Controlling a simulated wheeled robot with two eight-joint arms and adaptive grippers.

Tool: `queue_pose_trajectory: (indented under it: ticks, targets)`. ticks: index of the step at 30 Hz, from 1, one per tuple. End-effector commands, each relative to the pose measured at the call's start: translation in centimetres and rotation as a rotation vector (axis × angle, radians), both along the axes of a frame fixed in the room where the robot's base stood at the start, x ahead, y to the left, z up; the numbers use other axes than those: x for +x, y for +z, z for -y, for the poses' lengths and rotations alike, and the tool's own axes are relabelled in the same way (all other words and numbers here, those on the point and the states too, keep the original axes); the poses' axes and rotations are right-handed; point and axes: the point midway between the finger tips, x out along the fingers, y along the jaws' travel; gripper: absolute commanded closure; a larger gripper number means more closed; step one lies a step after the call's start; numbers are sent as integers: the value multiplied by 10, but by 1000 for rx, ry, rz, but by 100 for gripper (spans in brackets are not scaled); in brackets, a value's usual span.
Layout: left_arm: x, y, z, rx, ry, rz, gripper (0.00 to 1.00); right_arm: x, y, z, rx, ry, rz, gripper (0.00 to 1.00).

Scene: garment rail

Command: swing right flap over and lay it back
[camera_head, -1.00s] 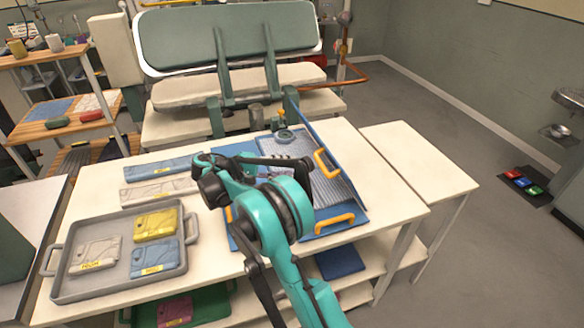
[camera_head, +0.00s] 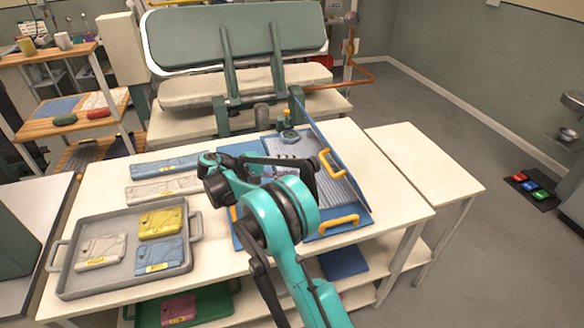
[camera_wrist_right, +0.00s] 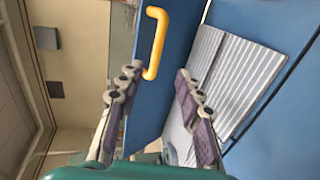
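A blue folding board (camera_head: 366,214) lies on the white table with a grey-and-white striped garment (camera_head: 338,190) on it. Its right flap (camera_head: 318,136) stands raised along the right side, with an orange handle (camera_head: 331,163) on it. The flap (camera_wrist_right: 165,100) and its handle (camera_wrist_right: 157,42) also show in the right wrist view. My right gripper (camera_head: 309,168) is at the flap's inner side, close to the handle. In the wrist view its fingers (camera_wrist_right: 157,76) are spread, with the handle just beyond the left fingertip; contact is unclear. My arm hides part of the board. My left gripper is out of view.
A grey tray (camera_head: 110,285) with several folded garments stands at left. Two folded garments (camera_head: 163,189) lie behind it. A press (camera_head: 238,40) stands behind the table. A bare white side table (camera_head: 425,155) is at right. Another orange handle (camera_head: 338,225) is at the board's front.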

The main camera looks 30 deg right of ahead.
Motion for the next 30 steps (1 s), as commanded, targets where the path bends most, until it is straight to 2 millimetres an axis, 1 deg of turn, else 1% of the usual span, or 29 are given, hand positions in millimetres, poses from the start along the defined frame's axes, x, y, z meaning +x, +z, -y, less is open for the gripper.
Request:
queue_pose_trajectory:
  ticks: [2,5,7,9,12,14,18,21,23,26,29,30]
  targets:
    - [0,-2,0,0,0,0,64,0,-4,6,-12,17,4,64]
    - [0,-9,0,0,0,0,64,-2,-17,26,-65,92,18,64]
    - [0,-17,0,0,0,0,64,-5,-28,46,-130,187,27,64]
    - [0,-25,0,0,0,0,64,-12,-37,63,-208,302,24,64]
    - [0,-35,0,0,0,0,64,-25,-42,74,-317,466,-4,64]
    - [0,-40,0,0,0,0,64,-34,-43,75,-371,550,-29,64]
    - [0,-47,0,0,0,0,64,-53,-44,68,-460,701,-89,64]
    - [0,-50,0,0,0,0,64,-60,-44,61,-494,764,-119,64]
    - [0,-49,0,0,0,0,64,-61,-43,61,-502,783,-128,64]
    - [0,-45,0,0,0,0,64,-57,-40,67,-507,789,-133,64]
    - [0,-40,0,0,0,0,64,-49,-36,81,-506,786,-133,64]
    - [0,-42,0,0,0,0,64,-45,-36,86,-506,787,-133,64]
